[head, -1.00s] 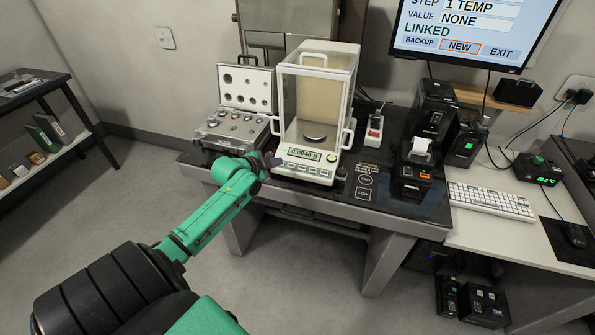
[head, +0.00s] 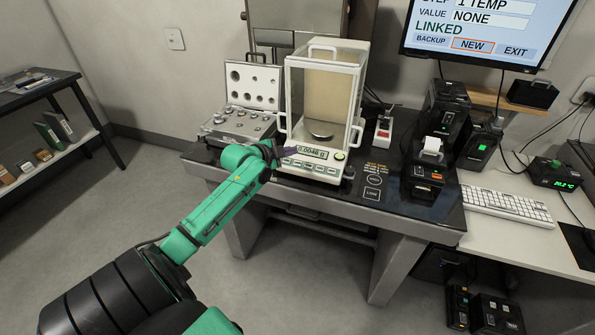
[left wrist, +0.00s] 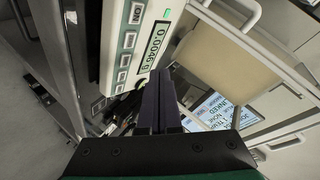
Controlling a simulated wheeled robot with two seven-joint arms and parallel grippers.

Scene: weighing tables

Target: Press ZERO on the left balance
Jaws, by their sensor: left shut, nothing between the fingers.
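The balance (head: 342,113) stands on the dark table, a white-framed glass case with a round pan (head: 320,131) inside. Its lit display (head: 312,152) reads about 0.0046 g, and a row of buttons (head: 308,165) lies below it. In the left wrist view the display (left wrist: 156,45) and several buttons (left wrist: 124,60) run along the panel; which one is ZERO I cannot read. My left gripper (head: 281,152) is at the balance's front left corner, shut and empty. Its dark fingers (left wrist: 157,78) appear close to the panel; contact cannot be told. My right gripper is out of view.
An open weight case (head: 240,123) stands left of the balance. A printer (head: 430,155) and other dark devices are to the right, with a keyboard (head: 506,205) and a monitor (head: 485,30) beyond. The table (head: 400,212) is clear in front of the printer.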

